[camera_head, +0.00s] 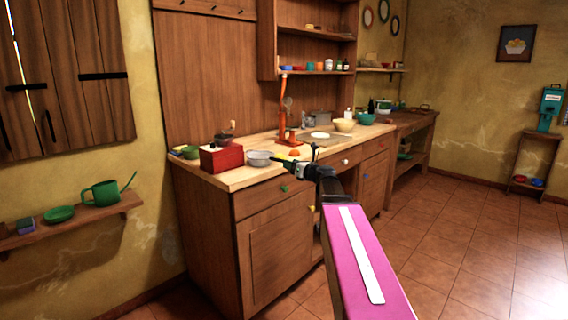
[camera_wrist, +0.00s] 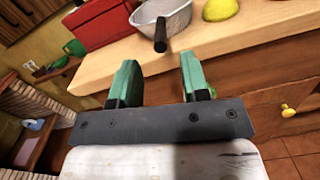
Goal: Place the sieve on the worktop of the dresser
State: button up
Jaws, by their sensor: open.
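The sieve (camera_head: 259,158) is a grey metal bowl and sits on the light wooden worktop (camera_head: 240,178) of the dresser, near its front edge. In the wrist view the sieve (camera_wrist: 172,16) shows its black handle (camera_wrist: 160,36) pointing toward me, over the worktop's edge area (camera_wrist: 225,55). My gripper (camera_head: 284,161) is at the front edge of the worktop, just right of the sieve in the head view. In the wrist view my gripper (camera_wrist: 155,78) has its two green fingers apart with nothing between them. The handle's end is just beyond the fingertips; I see no contact.
A red box (camera_head: 222,158) stands left of the sieve. An orange fruit (camera_head: 295,153) and a yellow lemon-like fruit (camera_wrist: 221,9) lie close by. A tall red-orange device (camera_head: 284,112) and a cream bowl (camera_head: 344,125) stand farther back. The floor (camera_head: 470,235) on the right is clear.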

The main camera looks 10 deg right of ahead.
jog(key=v, duration=0.6)
jog(key=s+a+f+n+g+h, duration=0.1)
jog(key=s+a+f+n+g, duration=0.2)
jog(key=f+n, duration=0.3)
jog(key=s+a+f+n+g+h, duration=0.1)
jog(key=s+a+f+n+g, duration=0.2)
jog(key=f+n, duration=0.35)
jog(key=s+a+f+n+g+h, duration=0.1)
jog(key=s+a+f+n+g, duration=0.25)
jog(key=f, duration=0.55)
jog(key=s+d+f+n+g+h, duration=0.2)
jog(key=s+f+n+g+h, duration=0.3)
jog(key=s+f+n, duration=0.8)
jog(key=s+n+h, duration=0.1)
jog(key=n+h, duration=0.1)
jog(key=shift+f+h, duration=0.3)
jog(key=shift+d+g, duration=0.1)
jog(key=shift+g, duration=0.15)
